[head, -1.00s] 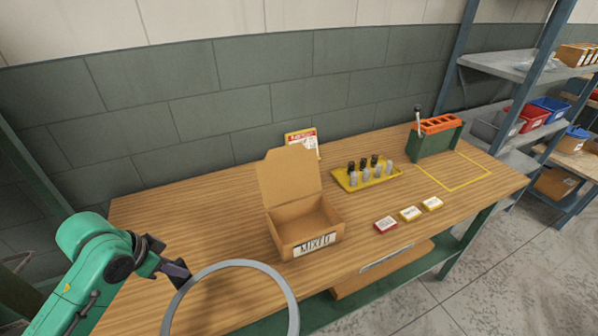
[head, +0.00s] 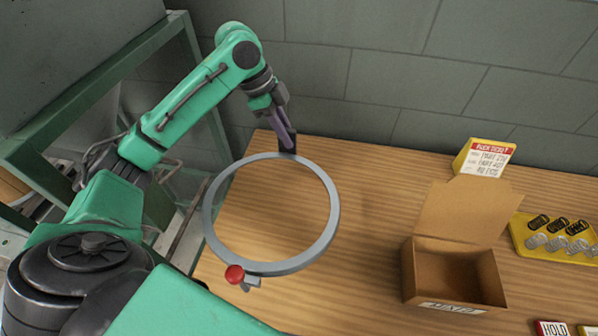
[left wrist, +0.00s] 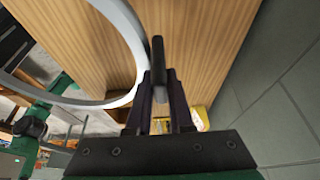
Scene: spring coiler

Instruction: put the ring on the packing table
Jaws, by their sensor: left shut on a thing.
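The ring (head: 334,210) is a large grey hoop with a red knob (head: 234,273) and a small bracket on its near side. My left gripper (head: 288,147) is shut on its far rim. The ring spans the left end of the wooden packing table (head: 370,190), and its left part reaches past the table's edge. Whether it touches the wood I cannot tell. In the left wrist view the ring (left wrist: 127,25) curves at the left of my left gripper (left wrist: 158,78), above the wood grain. My right gripper is not in view.
An open cardboard box (head: 455,275) stands to the right of the ring. Behind it is a yellow and white sign (head: 485,158). A grey wall runs behind the table. Bare wood lies between ring and box.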

